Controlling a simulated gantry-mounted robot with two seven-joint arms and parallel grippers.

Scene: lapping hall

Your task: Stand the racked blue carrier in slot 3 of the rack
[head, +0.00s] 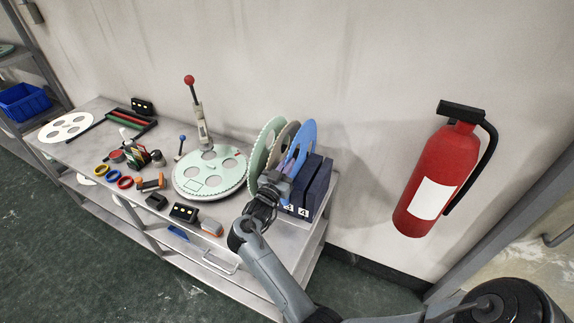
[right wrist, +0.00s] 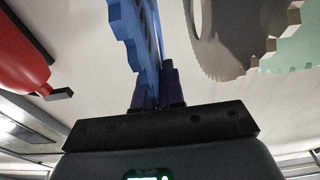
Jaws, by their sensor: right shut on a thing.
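The blue carrier (head: 306,136) is a thin toothed disc with holes, upright and slightly tilted at the right end of the bench. My right gripper (head: 277,184) is shut on its near edge. In the right wrist view the blue carrier (right wrist: 137,38) runs up from between the fingers (right wrist: 157,92). The dark blue rack (head: 318,190) has numbered labels on its front; one reads 4. My gripper hides part of the rack front and the carrier's lower edge, so I cannot tell how it sits in the slots. My left gripper is not in view.
A grey carrier (head: 283,146) and a pale green carrier (head: 264,150) stand just left of the blue one. A round lapping plate (head: 208,180) with a red-knobbed post (head: 189,80) is further left. A fire extinguisher (head: 438,180) hangs on the wall at right.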

